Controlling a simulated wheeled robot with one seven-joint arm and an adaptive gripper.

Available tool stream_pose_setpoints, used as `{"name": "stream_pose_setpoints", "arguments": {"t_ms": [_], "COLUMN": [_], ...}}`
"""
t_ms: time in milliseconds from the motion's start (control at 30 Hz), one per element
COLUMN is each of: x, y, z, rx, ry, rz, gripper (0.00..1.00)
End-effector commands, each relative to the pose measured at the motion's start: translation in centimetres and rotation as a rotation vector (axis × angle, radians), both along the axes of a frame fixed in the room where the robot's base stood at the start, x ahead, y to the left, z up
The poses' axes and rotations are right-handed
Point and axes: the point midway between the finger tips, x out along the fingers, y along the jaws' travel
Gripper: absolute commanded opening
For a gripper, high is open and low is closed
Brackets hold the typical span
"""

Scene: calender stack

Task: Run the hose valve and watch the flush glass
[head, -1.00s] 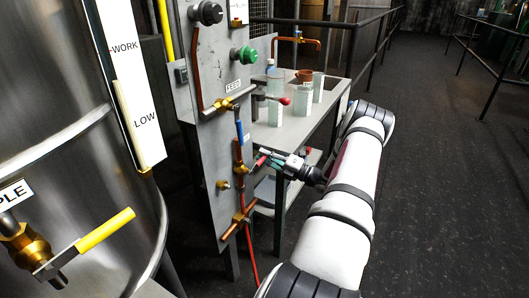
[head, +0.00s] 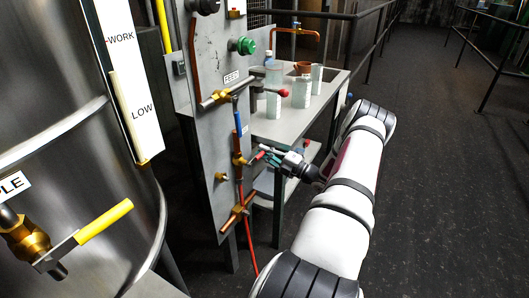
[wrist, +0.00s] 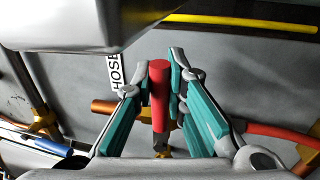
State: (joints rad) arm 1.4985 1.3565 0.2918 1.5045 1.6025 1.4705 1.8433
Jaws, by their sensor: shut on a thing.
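The hose valve has a red handle (wrist: 159,95), which stands between my gripper's teal-padded fingers (wrist: 168,85) in the wrist view. My gripper is shut on this handle. A white label reading HOSE (wrist: 116,72) is beside it, partly hidden by the left finger. In the head view my gripper (head: 268,156) reaches the handle from the right, at the side of the grey panel (head: 205,140). The brass valve body (head: 239,161) sits on the panel's pipe. I cannot pick out a flush glass for certain.
A steel tank (head: 60,110) with a yellow-handled sample valve (head: 105,222) stands at left. Above my gripper are a FEED valve with a red-tipped lever (head: 282,93) and a green knob (head: 243,45). A table (head: 290,127) with several containers is behind. Open floor lies right.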

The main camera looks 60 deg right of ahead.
Motion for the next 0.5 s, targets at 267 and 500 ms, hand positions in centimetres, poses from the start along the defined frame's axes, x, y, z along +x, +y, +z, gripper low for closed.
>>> {"name": "stream_pose_setpoints", "arguments": {"t_ms": [267, 500], "x": [-0.07, -0.58], "y": [0.01, -0.08], "z": [-0.21, -0.25], "rx": [0.003, 0.001], "ry": [0.004, 0.003], "rz": [-0.001, -0.003], "gripper": [0.34, 0.34]}}
